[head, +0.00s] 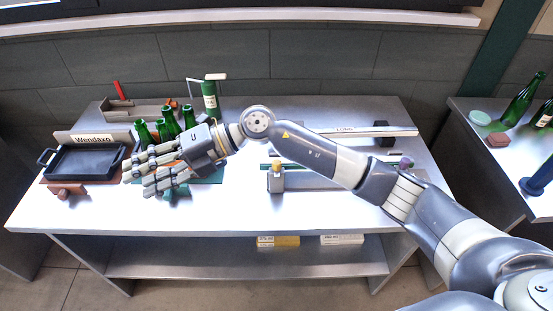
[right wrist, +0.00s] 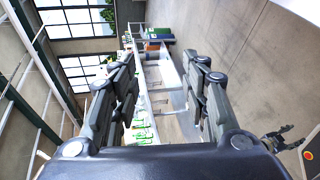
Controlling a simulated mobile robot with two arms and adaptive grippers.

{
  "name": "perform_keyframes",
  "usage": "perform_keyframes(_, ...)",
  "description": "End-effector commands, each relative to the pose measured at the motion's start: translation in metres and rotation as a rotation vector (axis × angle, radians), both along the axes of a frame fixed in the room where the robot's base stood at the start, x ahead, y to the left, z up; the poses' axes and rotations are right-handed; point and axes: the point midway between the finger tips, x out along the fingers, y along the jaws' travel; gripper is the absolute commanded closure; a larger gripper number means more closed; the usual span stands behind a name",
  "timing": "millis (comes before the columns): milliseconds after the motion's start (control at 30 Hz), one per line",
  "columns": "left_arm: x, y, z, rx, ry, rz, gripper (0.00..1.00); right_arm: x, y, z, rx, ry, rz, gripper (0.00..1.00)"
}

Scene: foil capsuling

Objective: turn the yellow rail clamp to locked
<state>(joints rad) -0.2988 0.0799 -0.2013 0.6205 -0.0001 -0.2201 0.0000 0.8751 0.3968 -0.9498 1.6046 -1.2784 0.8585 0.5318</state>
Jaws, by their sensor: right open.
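The yellow rail clamp (head: 277,167) shows as a yellow knob on top of a grey block, near the middle of the bench in the head view. Whether it is locked cannot be told at this size. My right gripper (head: 139,181) is open over the left part of the bench, well to the left of the clamp. Its fingers point left, and nothing is seen between them. My right forearm passes above and behind the clamp. In the right wrist view the two fingers (right wrist: 165,75) stand wide apart. My left gripper is not seen in the head view.
Several green bottles (head: 170,122) stand just behind my right gripper. A black tray (head: 85,160) lies at the left. A purple knob (head: 406,162) and a long rail (head: 395,131) are to the right. The bench front (head: 225,215) is clear.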

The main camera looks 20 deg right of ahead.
Motion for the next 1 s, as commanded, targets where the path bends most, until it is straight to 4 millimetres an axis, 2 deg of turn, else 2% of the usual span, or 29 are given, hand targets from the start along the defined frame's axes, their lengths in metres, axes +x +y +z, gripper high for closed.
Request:
perform_keyframes(100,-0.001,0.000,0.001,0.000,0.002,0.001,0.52,0.021,-0.044,-0.038,-0.336,-0.061,0.064,0.58)
perform_keyframes(167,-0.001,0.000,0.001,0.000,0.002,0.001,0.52,0.034,-0.077,-0.053,-0.513,-0.073,0.075,0.58)
perform_keyframes(200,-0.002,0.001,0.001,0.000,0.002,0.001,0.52,0.044,-0.102,-0.060,-0.627,-0.075,0.073,0.58)
perform_keyframes(267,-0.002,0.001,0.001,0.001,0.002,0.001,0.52,0.058,-0.141,-0.064,-0.793,-0.069,0.059,0.58)
perform_keyframes(300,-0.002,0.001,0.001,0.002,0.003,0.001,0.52,0.067,-0.167,-0.063,-0.893,-0.061,0.042,0.58)
perform_keyframes(400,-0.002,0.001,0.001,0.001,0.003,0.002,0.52,0.082,-0.224,-0.054,-1.099,-0.030,-0.008,0.58)
perform_keyframes(500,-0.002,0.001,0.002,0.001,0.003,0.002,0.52,0.090,-0.263,-0.043,-1.232,0.001,-0.053,0.58)
perform_keyframes(600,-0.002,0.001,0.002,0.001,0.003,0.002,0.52,0.092,-0.283,-0.036,-1.300,0.022,-0.078,0.58)
perform_keyframes(733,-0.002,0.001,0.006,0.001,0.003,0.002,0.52,0.092,-0.289,-0.042,-1.318,0.031,-0.083,0.58)
perform_keyframes(1000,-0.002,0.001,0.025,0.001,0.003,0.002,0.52,0.091,-0.288,-0.089,-1.315,0.033,-0.078,0.58)
